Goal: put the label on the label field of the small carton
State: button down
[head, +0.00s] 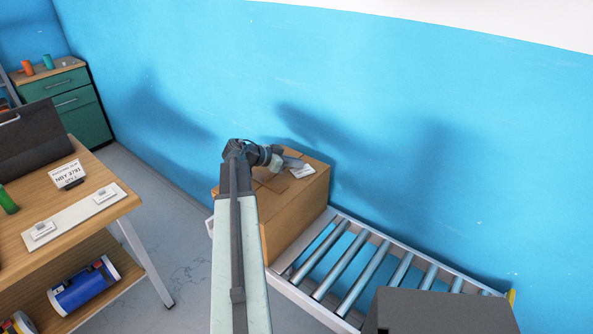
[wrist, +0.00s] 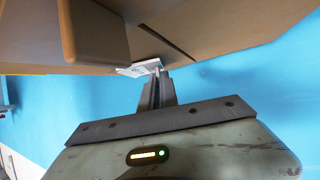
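My gripper (head: 290,163) reaches over the carton's top. A small white label (head: 304,171) shows at the fingertips, above or against the carton top; I cannot tell if it touches. In the wrist view my gripper's fingers (wrist: 157,88) are close together with the white label (wrist: 138,69) at their tips, beside the brown carton surface (wrist: 225,35). My arm hides part of the carton's left side. I cannot clearly make out the label field.
The roller conveyor (head: 343,269) runs to the lower right, its visible rollers empty. A wooden workbench (head: 100,225) at the left holds a white strip (head: 75,215) with small white pieces and a printed sign (head: 67,174). A green drawer cabinet (head: 75,105) stands behind. Open floor lies between.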

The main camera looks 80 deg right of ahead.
jog(key=shift+f, duration=0.25)
jog(key=c, duration=1.6)
grip_release()
jog(key=shift+r, duration=0.1)
jog(key=shift+r, duration=0.1)
jog(key=shift+w+a+r+p, duration=0.15)
jog(key=shift+r+p, duration=0.15)
jog(key=shift+p, duration=0.2)
jog(key=p+v, duration=0.5)
jog(key=v, duration=0.5)
jog(key=shift+w+a+r, duration=0.15)
jog(key=shift+w, duration=0.1)
jog(key=shift+w+a, duration=0.25)
jog(key=shift+w, duration=0.05)
